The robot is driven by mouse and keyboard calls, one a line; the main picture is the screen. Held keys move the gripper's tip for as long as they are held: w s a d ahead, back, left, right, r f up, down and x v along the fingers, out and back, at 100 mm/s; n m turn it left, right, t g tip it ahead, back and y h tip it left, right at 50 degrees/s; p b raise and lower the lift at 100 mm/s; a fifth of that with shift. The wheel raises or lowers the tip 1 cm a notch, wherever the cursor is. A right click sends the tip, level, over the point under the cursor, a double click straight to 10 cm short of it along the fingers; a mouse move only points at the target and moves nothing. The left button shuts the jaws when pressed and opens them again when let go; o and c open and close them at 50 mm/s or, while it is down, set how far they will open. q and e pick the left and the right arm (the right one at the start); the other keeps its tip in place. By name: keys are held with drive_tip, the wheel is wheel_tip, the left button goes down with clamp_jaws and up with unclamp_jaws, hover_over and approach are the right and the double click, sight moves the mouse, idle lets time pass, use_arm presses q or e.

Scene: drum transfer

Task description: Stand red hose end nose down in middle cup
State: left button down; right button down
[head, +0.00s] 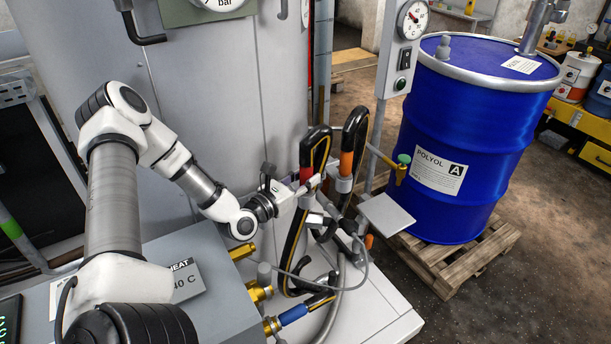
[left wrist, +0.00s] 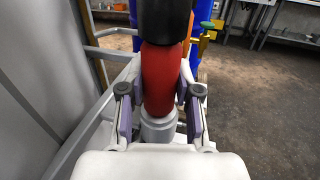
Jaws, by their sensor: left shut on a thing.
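My left gripper (head: 312,184) is shut on the red hose end (head: 306,174), whose black and yellow hose loops up and over. In the left wrist view the red sleeve (left wrist: 161,80) stands upright between the two pads of the gripper (left wrist: 160,108). A grey metal part (left wrist: 158,129) shows directly below the red sleeve. An orange hose end (head: 346,163) stands upright just to the right in the head view, above a grey cup (head: 343,184). The middle cup cannot be told apart, and whether the red nose sits in a cup is hidden. My right gripper is not in view.
A blue hose end (head: 293,315) lies low beside brass fittings (head: 260,292). A gauge post (head: 400,50) and a small grey plate (head: 386,215) stand right of the hoses. The blue drum (head: 470,130) stands on a pallet (head: 455,262).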

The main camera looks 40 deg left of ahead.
use_arm(q)
drive_tip(key=shift+s+d+f, duration=0.1)
drive_tip(key=shift+f, duration=0.15)
drive_tip(key=c, duration=0.9)
unclamp_jaws()
drive_tip(key=shift+o, duration=0.9)
drive_tip(key=shift+f, duration=0.1)
